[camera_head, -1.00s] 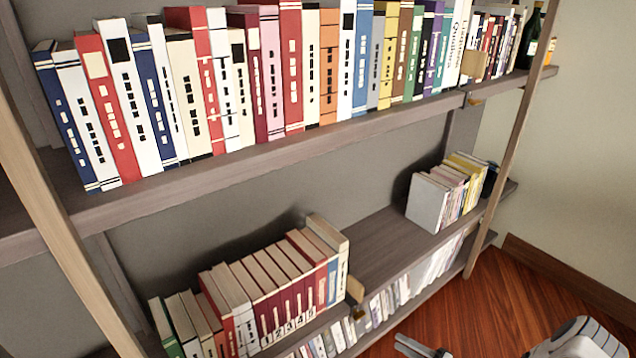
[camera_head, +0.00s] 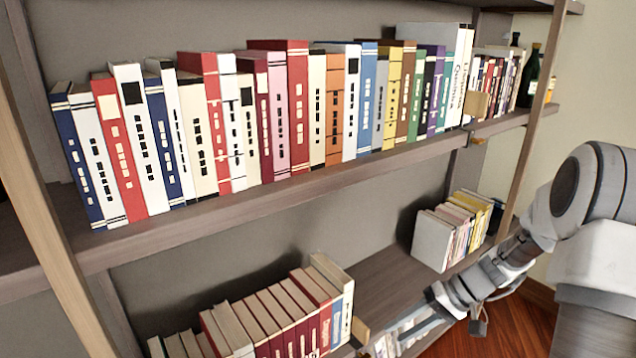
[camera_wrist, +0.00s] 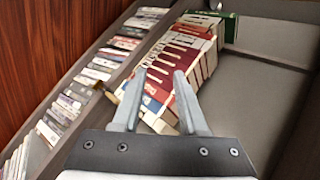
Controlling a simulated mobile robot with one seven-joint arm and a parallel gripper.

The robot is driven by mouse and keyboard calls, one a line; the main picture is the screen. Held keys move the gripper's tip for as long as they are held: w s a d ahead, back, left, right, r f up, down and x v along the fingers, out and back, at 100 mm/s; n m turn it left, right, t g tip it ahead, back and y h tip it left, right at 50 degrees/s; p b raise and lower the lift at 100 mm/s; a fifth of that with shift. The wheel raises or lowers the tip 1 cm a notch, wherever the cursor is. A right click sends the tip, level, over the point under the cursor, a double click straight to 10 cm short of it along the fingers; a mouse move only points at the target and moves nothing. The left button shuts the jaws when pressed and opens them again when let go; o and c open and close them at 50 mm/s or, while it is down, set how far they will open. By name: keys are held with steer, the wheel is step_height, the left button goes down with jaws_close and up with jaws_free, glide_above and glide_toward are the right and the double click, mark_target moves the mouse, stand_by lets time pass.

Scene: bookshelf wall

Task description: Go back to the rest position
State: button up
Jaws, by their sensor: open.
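My gripper shows in the wrist view (camera_wrist: 158,76), its two grey fingers spread apart with nothing held between them. Beyond the fingers is a row of dark red and cream books (camera_wrist: 177,55) on a shelf; the fingers overlap its near end in the picture, and I cannot tell the gap. In the head view my arm comes in from the right and reaches down in front of the lower shelf's right part. The fingertips cannot be made out clearly there.
A full row of books (camera_head: 270,120) fills the upper shelf, with dark bottles (camera_head: 530,75) at its right end. The lower shelf holds a left row (camera_head: 285,315) and a small right group (camera_head: 455,230), with bare board (camera_head: 385,280) between. A wooden upright (camera_head: 530,120) stands near my arm.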

steer(key=s+a+r+t+h, duration=0.3)
steer(key=s+r+t+h, duration=0.45)
steer(key=s+r, duration=1.2)
step_height(320, 180, up, 19)
steer(key=g+h+p, duration=0.1)
steer(key=g+p, duration=0.1)
steer(key=p, duration=1.6)
steer(key=shift+w+a+n, duration=0.2)
steer(key=shift+n, duration=0.1)
